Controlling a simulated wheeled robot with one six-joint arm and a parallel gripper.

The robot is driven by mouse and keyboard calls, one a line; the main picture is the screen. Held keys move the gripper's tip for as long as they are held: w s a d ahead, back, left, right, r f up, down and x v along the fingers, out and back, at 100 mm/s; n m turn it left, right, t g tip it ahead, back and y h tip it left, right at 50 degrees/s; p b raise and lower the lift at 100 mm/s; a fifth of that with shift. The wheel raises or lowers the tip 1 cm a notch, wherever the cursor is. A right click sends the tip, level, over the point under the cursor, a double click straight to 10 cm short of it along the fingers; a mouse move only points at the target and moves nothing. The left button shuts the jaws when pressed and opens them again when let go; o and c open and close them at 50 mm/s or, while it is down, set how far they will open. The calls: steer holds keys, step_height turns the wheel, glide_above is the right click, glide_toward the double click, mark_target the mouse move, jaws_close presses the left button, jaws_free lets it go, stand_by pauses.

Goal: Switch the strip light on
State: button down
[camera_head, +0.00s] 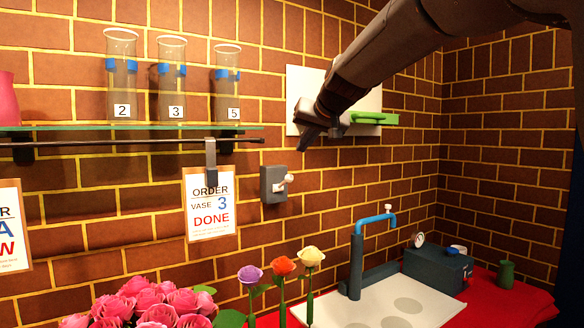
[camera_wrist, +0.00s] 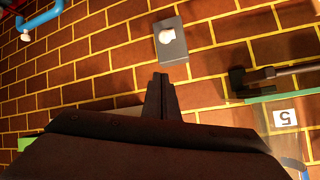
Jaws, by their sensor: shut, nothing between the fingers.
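A grey switch box (camera_head: 272,193) with a white toggle knob (camera_head: 285,181) is fixed to the brick wall, right of the order card. The switch box (camera_wrist: 168,52) and its pale knob (camera_wrist: 167,35) also show in the wrist view, just beyond my fingertips. My gripper (camera_head: 307,133) is up and to the right of the switch in the head view, apart from it. In the wrist view my gripper (camera_wrist: 160,78) has its fingers together, with nothing between them. I cannot make out the strip light itself in either view.
A glass shelf (camera_head: 60,130) with several numbered vases is left of the switch. An order card (camera_head: 209,203) hangs from its rail. A white wall panel (camera_head: 300,84) with a green handle (camera_head: 375,118) is behind my arm. A blue tap (camera_head: 357,250) and flowers (camera_head: 282,264) stand below.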

steer(key=shift+r, duration=0.25)
steer(key=shift+w+a+f, duration=0.1)
steer(key=shift+w, duration=0.05)
steer(key=p, duration=0.3)
glide_above(283, 183)
steer(key=w+d, duration=0.1)
steer(key=d, duration=0.2)
step_height(283, 183, down, 5)
steer(key=shift+s+a+f+p, duration=0.1)
steer(key=shift+s+f+p, duration=0.2)
steer(key=shift+s+f, duration=1.05)
steer(key=shift+f+b, duration=0.2)
steer(key=shift+b, duration=1)
